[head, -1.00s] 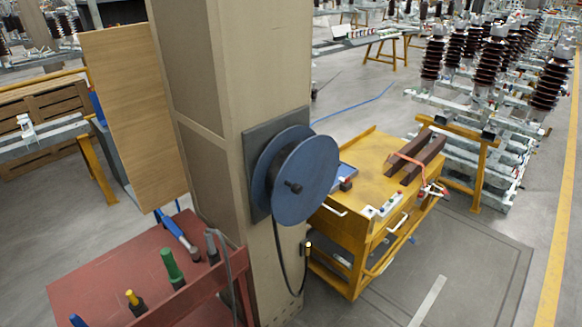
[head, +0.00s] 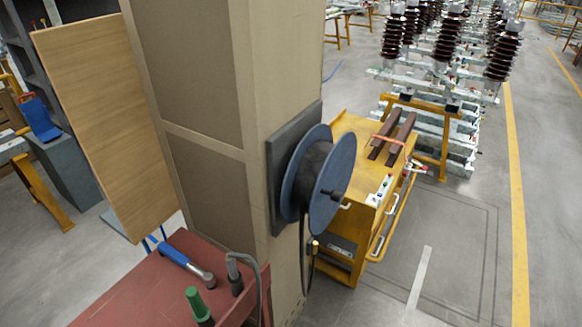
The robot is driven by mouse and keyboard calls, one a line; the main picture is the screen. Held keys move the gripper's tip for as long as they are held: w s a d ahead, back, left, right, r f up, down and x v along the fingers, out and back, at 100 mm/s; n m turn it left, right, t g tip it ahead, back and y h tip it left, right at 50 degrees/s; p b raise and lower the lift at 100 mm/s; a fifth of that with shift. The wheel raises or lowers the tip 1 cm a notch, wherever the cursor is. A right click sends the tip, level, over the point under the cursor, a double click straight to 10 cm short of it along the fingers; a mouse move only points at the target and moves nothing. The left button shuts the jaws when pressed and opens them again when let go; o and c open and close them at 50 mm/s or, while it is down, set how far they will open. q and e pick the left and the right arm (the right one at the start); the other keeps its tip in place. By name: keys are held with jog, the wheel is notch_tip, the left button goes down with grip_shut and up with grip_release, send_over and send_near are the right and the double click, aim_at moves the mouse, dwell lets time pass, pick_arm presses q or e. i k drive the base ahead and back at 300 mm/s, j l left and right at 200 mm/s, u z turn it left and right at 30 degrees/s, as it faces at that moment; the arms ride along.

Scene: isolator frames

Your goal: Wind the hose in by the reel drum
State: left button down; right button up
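The reel drum (head: 331,186) is a blue two-flanged spool with a dark hub knob, mounted on a dark square plate on the side of a beige pillar. Black hose (head: 308,168) is wound between its flanges. A length of the hose (head: 302,255) hangs down below the drum along the pillar. Its end has a brass-coloured tip (head: 315,246) near the yellow cart. Neither of my grippers shows in the head view, so nothing is seen touching the drum or hose.
The pillar (head: 205,100) stands in the middle. A red bench (head: 130,292) with a blue-handled hammer (head: 187,264) and a green-handled tool (head: 198,306) is at lower left. A yellow cart (head: 350,225) stands behind the drum. A wooden board (head: 105,125) leans at left. Floor at right is clear.

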aim_at(319, 173)
jog(key=k+j+z, duration=0.15)
jog(key=j, duration=0.25)
jog(key=k+j+z, duration=0.35)
jog(key=k+j, duration=0.2)
jog(key=j, duration=0.2)
